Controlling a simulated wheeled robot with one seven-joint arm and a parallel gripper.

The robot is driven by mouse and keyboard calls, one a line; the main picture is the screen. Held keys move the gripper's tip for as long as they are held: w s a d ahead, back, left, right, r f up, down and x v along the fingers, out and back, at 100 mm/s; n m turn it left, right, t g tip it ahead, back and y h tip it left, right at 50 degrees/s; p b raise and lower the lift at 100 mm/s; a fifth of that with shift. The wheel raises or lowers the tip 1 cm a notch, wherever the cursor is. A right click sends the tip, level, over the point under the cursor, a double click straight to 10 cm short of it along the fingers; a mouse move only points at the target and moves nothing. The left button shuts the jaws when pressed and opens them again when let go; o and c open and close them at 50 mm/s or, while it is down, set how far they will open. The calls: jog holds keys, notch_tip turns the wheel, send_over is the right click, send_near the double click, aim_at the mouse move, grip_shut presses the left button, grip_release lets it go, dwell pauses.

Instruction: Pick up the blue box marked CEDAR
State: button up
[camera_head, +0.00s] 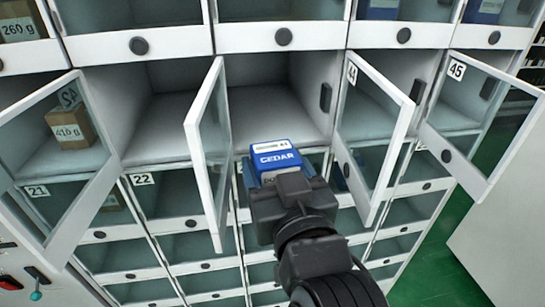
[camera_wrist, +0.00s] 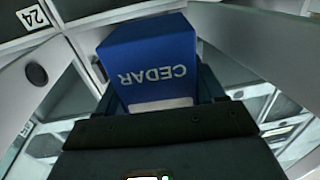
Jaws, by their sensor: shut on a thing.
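The blue box marked CEDAR (camera_head: 277,160) is at the centre of the head view, with a pale label strip on its top. My gripper (camera_head: 284,184) is shut on it and holds it in front of the open middle compartment (camera_head: 270,108), at its lower front edge. In the wrist view the same blue box (camera_wrist: 150,58) appears with its CEDAR lettering upside down, between the dark fingers of my gripper (camera_wrist: 160,105). The lower part of the box is hidden by the gripper.
Open glass doors stand out on both sides, the left one (camera_head: 212,150) and the one marked 44 (camera_head: 372,135). Door 45 (camera_head: 480,125) is also open at the right. A brown 410 g box (camera_head: 72,127) sits in compartment 42. Closed compartments lie below.

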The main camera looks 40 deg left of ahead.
jog(key=s+v, duration=0.1)
jog(key=v, duration=1.4)
jog(key=shift+a+b, duration=0.2)
jog(key=shift+b, duration=0.25)
